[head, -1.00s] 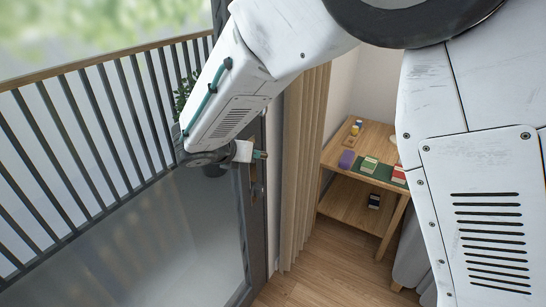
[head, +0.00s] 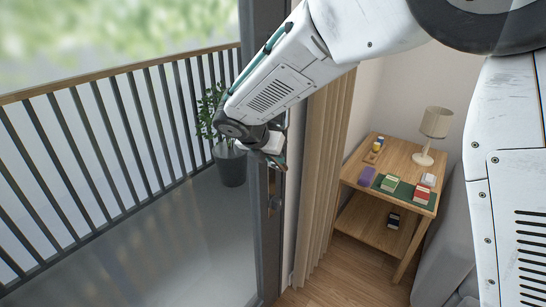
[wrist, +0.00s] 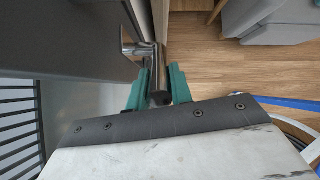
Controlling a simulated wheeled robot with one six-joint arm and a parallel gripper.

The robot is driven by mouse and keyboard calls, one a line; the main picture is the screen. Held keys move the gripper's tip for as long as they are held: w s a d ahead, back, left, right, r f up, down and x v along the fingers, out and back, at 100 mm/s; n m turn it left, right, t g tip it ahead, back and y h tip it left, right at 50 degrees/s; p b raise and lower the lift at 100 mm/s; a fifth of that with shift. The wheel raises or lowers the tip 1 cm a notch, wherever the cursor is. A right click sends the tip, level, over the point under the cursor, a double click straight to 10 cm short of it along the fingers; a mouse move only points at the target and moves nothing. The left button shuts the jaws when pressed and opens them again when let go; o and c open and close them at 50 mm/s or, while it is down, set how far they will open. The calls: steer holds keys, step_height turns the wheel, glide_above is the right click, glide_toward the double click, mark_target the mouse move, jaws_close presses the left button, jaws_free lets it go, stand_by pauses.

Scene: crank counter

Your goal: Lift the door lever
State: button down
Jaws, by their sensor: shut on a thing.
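The door lever (wrist: 138,48) is a shiny metal bent bar on the dark door frame, near the top middle of the wrist view. Its bar runs down between the teal fingers of my gripper (wrist: 161,84), and a dark end shows between them. The fingers are shut on the lever, one on each side. In the head view my gripper (head: 274,161) is at the frame's edge, above a dark lock plate (head: 273,196). My wrist hides most of the lever there.
A glass door with a balcony railing (head: 110,150) and a potted plant (head: 231,166) lies to the left. A beige curtain (head: 322,165) hangs close to the right.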

steer(key=c, duration=1.3)
jaws_free()
steer(key=shift+o, duration=0.2)
steer(key=v, duration=0.7)
steer(key=shift+s+a+r, duration=0.15)
steer(key=shift+s+r, duration=0.05)
steer(key=shift+r, duration=0.15)
steer(key=s+d+r+m+g, duration=0.1)
steer(key=s+d+r+m, duration=0.1)
steer(key=s+d+m, duration=0.4)
steer(key=s+d+r+m+g, duration=0.15)
steer(key=d+m, duration=0.25)
steer(key=d, duration=0.5)
steer(key=s+d+r+m+g, duration=0.1)
steer(key=s+d+r+m, duration=0.1)
steer(key=s+d+m, duration=0.4)
steer(key=s+d+f+m+y, duration=0.1)
steer(key=s+d+m, duration=0.2)
steer(key=s+m, duration=0.2)
steer(key=s+d+f+m+g+y, duration=0.1)
steer(key=s+d+m, duration=0.2)
steer(key=s+m, duration=0.2)
steer(key=s+d+f+m+y, duration=0.1)
steer(key=s+d+m+y, duration=0.1)
steer(key=s+m, duration=0.3)
steer(key=s, duration=0.3)
steer(key=shift+s+d, duration=0.3)
steer(key=shift+d, duration=0.1)
